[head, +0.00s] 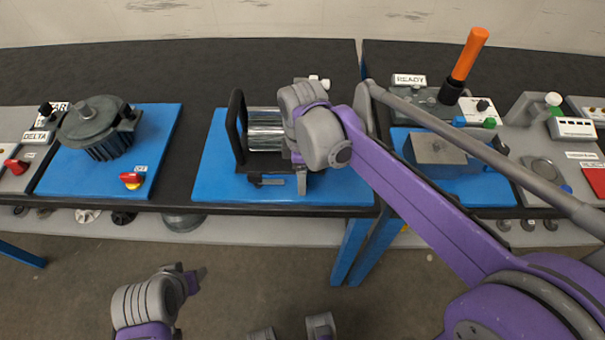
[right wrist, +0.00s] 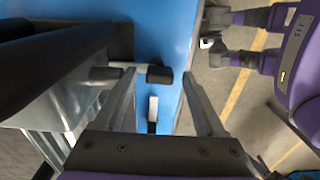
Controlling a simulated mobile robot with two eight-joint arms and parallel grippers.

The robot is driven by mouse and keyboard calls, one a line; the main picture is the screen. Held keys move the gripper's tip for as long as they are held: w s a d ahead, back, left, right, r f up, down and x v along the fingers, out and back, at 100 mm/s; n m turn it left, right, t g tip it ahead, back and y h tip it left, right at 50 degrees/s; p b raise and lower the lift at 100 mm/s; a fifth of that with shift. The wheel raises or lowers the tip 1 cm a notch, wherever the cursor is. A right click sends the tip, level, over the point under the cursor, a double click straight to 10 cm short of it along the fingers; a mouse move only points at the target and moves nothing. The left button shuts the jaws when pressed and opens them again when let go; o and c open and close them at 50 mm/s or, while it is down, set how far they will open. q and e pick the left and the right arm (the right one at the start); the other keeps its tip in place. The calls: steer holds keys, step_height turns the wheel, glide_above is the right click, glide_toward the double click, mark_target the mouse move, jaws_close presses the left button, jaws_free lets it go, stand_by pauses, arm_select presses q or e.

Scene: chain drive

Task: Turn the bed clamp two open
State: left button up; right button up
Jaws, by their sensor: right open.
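A small dark clamp lever (head: 266,181) sits at the front of the middle machine, low over the blue mat. I cannot tell from its look alone whether it is bed clamp two. In the right wrist view a grey rod with a black knob (right wrist: 158,75) lies between my fingertips, apparently the same lever. My right gripper (right wrist: 161,82) is open around the knob, with no clear contact on either side. In the head view my right gripper (head: 301,180) points down at the machine's front right. My left gripper (head: 195,277) hangs low in front of the bench, empty.
An orange-handled tool (head: 466,58) and a grey block (head: 436,150) stand right.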

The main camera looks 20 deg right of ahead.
steer(key=shift+f, duration=0.1)
jaws_close()
stand_by(0.4)
steer(key=shift+m, duration=0.5)
steer(key=m, duration=0.3)
steer(key=shift+m+p, duration=0.3)
steer(key=shift+m, duration=0.1)
steer(key=m, duration=0.4)
steer(key=shift+w+a+m, duration=0.15)
steer(key=shift+m, duration=0.15)
steer(key=m, duration=0.4)
steer(key=shift+w+p, duration=0.1)
steer(key=shift+p, duration=0.25)
steer(key=shift+m, duration=2.2)
